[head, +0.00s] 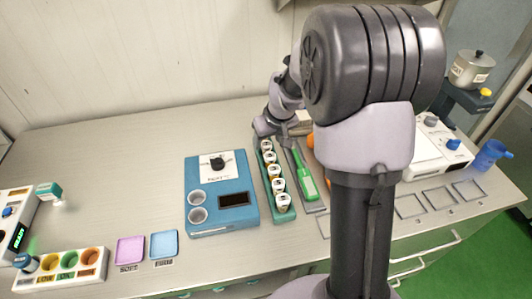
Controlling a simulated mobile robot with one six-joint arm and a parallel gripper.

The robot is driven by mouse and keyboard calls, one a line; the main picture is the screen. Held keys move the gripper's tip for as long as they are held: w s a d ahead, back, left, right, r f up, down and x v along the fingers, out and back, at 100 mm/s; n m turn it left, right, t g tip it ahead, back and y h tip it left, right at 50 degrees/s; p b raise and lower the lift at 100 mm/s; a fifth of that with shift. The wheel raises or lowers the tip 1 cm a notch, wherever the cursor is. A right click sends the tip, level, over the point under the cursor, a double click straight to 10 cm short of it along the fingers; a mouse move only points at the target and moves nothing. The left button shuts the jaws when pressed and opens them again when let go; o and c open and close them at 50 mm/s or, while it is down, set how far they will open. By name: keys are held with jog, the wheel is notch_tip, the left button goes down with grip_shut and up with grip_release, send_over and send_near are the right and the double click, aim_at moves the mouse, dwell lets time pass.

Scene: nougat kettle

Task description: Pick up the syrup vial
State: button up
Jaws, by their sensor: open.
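Several small vials with white caps stand upright in a row in a narrow green rack (283,213) near the middle of the bench. The nearest vial (283,201) is at the rack's front end and the farthest vial (266,146) is at its back end. I cannot tell from the labels which one is the syrup vial. My gripper (264,134) is open, low over the back end of the rack, close to the farthest vial. I cannot tell whether it touches that vial. My arm hides part of the bench to the right.
A blue device (222,222) with a knob and two round wells stands left of the rack. A green tool (306,178) lies right of it. Pink (130,251) and blue (164,245) trays and a cup block (62,268) are at left. The back left bench is clear.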

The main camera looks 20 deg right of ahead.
aim_at(267, 144)
jog(key=b+x, duration=0.1)
jog(key=x, duration=0.3)
jog(key=shift+s+r, duration=0.15)
jog(key=shift+c, duration=1.1)
grip_shut()
jog(key=shift+r, duration=0.1)
